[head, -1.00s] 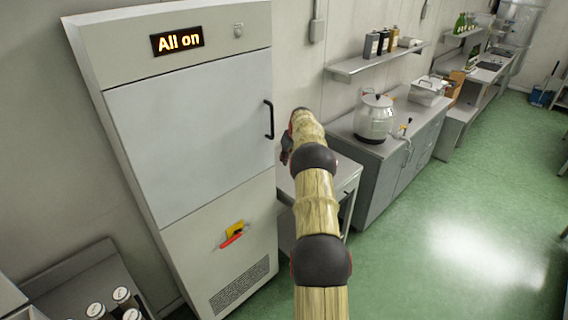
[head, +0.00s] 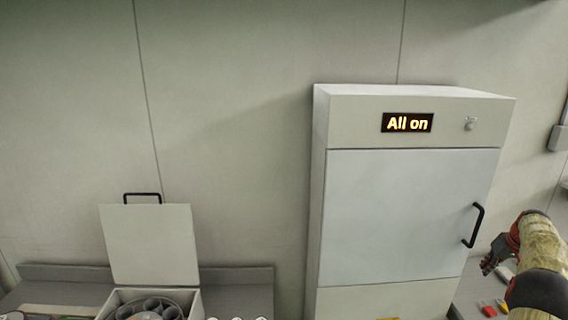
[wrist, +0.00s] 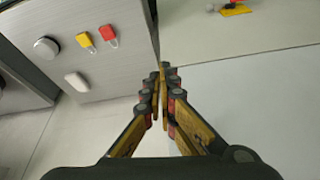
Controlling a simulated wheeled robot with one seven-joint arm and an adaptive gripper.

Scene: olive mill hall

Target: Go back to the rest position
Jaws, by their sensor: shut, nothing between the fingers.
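My gripper (head: 490,266) is at the right edge of the head view, beside the black door handle (head: 473,225) of the tall grey cabinet. In the wrist view my gripper (wrist: 161,72) is shut, its fingertips together with nothing between them. The cabinet (head: 400,220) has a closed door, a lit display (head: 407,123) reading "All on" and a small switch (head: 470,123). My arm, wrapped in tan and black, runs off the right edge of the head view.
A yellow padlock (wrist: 86,41) and a red padlock (wrist: 108,33) lie on a grey table (wrist: 120,75) with two small pale objects. A bench (head: 235,283) at left carries an open white box (head: 150,245) holding round dark parts. The wall between bench and cabinet is bare.

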